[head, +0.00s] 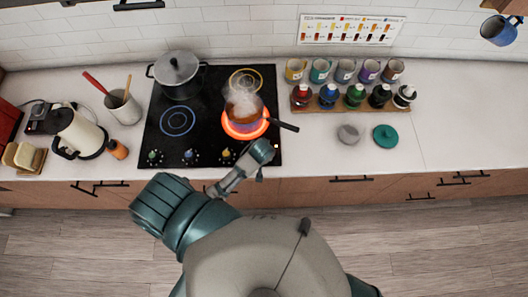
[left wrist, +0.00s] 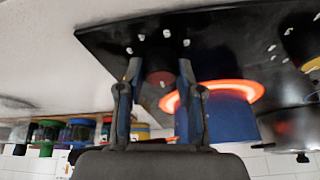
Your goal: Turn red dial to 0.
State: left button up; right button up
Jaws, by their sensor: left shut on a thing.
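The red dial (left wrist: 160,78) shows in the left wrist view, on the front of the black cooktop (head: 148,130), between the fingers of my left gripper (left wrist: 161,70). The fingers are shut on it, one on each side. In the head view my left gripper (head: 263,153) is at the cooktop's front right corner and hides this dial. White marks show on the cooktop around it; I cannot tell which number it points at. The front right burner (head: 231,131) glows orange under a steaming pan (head: 246,110). My right gripper is not in view.
Green (head: 152,157), blue (head: 190,156) and yellow (head: 226,153) dials line the cooktop's front to the left. The pan handle (head: 283,125) points right, close to my left gripper. A lidded pot (head: 178,74) stands at the back left. The counter right of the cooktop is mostly clear.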

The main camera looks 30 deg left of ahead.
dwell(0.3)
pick_arm(q)
jog(key=o, duration=1.2)
jog(key=shift+c, duration=0.2)
jog(key=v, duration=1.1)
jog(key=shift+r, duration=0.4)
